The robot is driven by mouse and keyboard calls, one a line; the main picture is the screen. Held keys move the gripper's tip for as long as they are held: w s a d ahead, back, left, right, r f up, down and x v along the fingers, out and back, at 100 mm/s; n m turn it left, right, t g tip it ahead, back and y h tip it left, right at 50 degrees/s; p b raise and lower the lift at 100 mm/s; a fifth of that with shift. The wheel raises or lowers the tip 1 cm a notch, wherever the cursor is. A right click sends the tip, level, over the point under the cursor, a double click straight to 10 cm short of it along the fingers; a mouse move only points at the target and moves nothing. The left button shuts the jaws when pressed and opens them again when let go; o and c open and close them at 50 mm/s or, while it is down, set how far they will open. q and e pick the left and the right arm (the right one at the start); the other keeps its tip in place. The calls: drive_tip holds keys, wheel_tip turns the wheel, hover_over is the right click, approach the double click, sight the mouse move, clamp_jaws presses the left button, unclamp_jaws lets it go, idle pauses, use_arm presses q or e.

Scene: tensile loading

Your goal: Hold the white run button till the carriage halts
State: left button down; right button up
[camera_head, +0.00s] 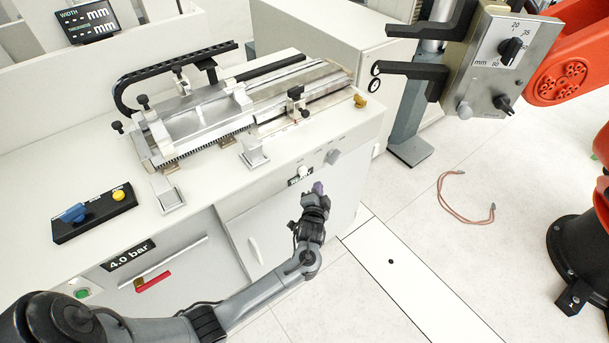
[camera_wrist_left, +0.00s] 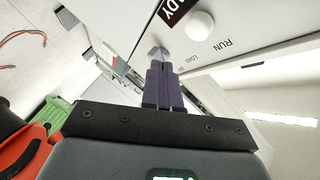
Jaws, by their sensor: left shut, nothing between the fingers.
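The white run button (camera_wrist_left: 200,25) is a round knob on the cabinet's front edge, beside the word RUN and a dark READY display (camera_wrist_left: 178,8). It also shows as a small white button in the head view (camera_head: 303,171). My left gripper (camera_head: 318,187) is shut and empty, just below and right of the button. In the left wrist view its dark fingers (camera_wrist_left: 160,68) point at a grey faceted knob (camera_wrist_left: 156,53), with the white button to the right of the tips. I see no contact with the white button. The silver carriage assembly (camera_head: 200,117) lies on the bench rail.
A grey knob (camera_head: 333,156) sits right of the run button. A black box (camera_head: 95,212) with blue and yellow controls is at left. A dial panel (camera_head: 497,60) stands upper right, near an orange robot (camera_head: 565,80). A cable (camera_head: 460,205) lies on the floor.

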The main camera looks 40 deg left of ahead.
sight(303, 171)
use_arm(q)
drive_tip(key=shift+w+a, duration=0.2)
drive_tip(key=shift+a, duration=0.8)
drive_tip(key=shift+w+a, duration=0.15)
drive_tip(key=shift+a, duration=0.8)
drive_tip(key=shift+a, duration=0.1)
idle(0.6)
drive_tip(key=shift+w+a, duration=0.1)
drive_tip(key=shift+a, duration=0.25)
